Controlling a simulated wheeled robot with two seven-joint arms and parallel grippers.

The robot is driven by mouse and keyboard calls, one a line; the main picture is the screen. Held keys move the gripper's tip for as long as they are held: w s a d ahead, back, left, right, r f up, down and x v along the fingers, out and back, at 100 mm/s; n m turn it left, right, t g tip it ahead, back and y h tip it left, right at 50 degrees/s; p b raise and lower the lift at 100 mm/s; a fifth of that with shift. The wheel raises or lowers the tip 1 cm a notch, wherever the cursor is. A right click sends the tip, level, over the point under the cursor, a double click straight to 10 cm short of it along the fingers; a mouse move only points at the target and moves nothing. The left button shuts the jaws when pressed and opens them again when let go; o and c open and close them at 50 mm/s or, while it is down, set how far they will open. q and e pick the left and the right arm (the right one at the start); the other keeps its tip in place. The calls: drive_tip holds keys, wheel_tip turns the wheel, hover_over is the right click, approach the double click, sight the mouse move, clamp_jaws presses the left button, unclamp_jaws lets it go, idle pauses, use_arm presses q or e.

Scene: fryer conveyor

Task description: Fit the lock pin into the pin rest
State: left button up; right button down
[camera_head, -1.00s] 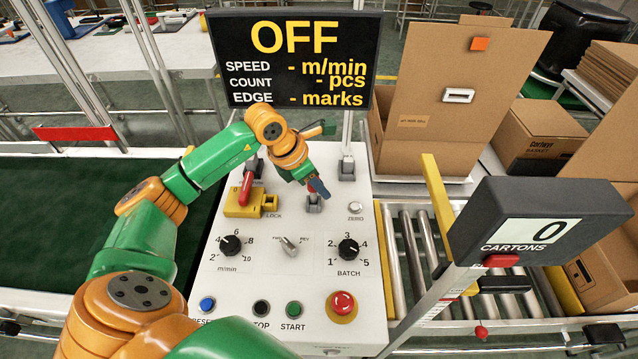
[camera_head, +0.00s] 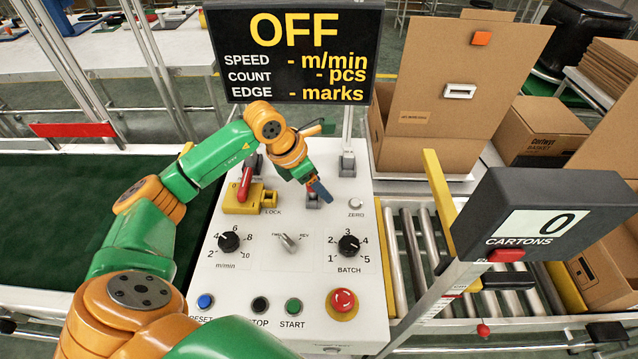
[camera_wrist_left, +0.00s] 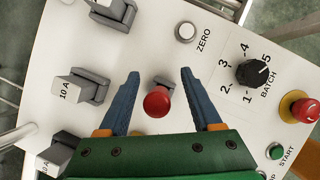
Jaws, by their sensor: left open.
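My left gripper (camera_head: 319,190) hangs over the upper middle of the white control panel. In the left wrist view its blue fingers (camera_wrist_left: 158,74) are open, one each side of a round red knob (camera_wrist_left: 157,102) on a grey mount, not closed on it. The head view shows only a bit of red beside the fingers. A yellow block (camera_head: 243,198) labelled LOCK sits left of the gripper, with a red handle (camera_head: 245,183) upright at it. I cannot tell for certain which red part is the lock pin, nor which piece is the pin rest. My right gripper is not in view.
Grey clips with white blocks marked 10 A (camera_wrist_left: 70,90) stand close by. The ZERO button (camera_head: 356,204), speed dial (camera_head: 229,242), batch dial (camera_head: 348,246) and red stop button (camera_head: 343,300) are on the panel. The OFF display (camera_head: 292,55) rises behind.

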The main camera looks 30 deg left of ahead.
use_arm(q)
drive_tip(key=b+v, duration=0.1)
drive_tip(key=v, duration=0.5)
drive_tip(key=shift+s+a+r, duration=0.1)
drive_tip(key=shift+s+r, duration=0.05)
drive_tip(key=shift+r, duration=0.2)
